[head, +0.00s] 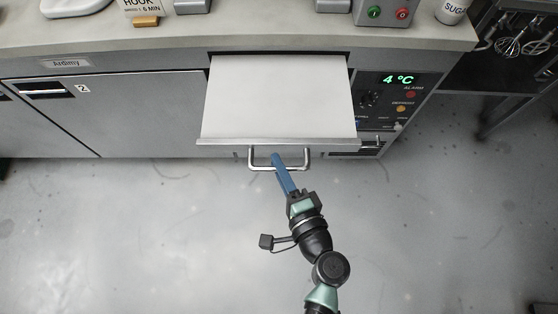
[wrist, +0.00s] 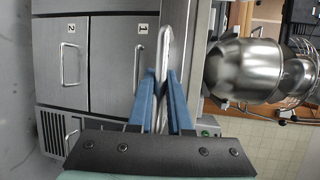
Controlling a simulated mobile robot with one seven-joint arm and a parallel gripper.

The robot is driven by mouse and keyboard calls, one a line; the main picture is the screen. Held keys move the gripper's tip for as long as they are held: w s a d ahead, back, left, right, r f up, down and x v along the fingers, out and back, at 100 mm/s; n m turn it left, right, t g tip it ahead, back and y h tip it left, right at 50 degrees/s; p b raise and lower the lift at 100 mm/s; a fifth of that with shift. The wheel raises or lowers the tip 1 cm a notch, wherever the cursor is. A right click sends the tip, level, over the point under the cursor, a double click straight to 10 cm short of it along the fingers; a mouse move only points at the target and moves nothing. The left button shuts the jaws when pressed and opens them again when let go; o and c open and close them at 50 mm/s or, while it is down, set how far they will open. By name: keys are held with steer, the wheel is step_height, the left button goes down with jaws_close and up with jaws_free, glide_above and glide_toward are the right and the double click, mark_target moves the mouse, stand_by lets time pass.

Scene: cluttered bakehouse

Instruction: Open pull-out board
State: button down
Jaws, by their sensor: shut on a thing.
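The pull-out board (head: 282,97) is a flat pale panel under the counter. It stands well out from the counter front, with a metal front edge and a bar handle (head: 307,158) below it. My gripper (head: 278,160) has blue fingers and is shut on the handle, near the middle of its bar. In the wrist view the blue fingers (wrist: 161,88) close around the handle bar (wrist: 164,50) from both sides. The board's flat top is hidden or seen only edge-on in the wrist view.
The grey worktop (head: 270,33) runs behind the board and carries a control box (head: 387,13) and a sugar pot (head: 452,11). A control panel (head: 392,97) reading 4 °C is right of the board. Cabinet doors (head: 140,110) are left. The floor (head: 130,230) in front is clear.

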steer(key=c, duration=0.8)
jaws_free()
steer(key=shift+c, duration=0.2)
steer(key=v, duration=1.3)
steer(key=shift+b, duration=0.35)
steer(key=shift+w, duration=0.1)
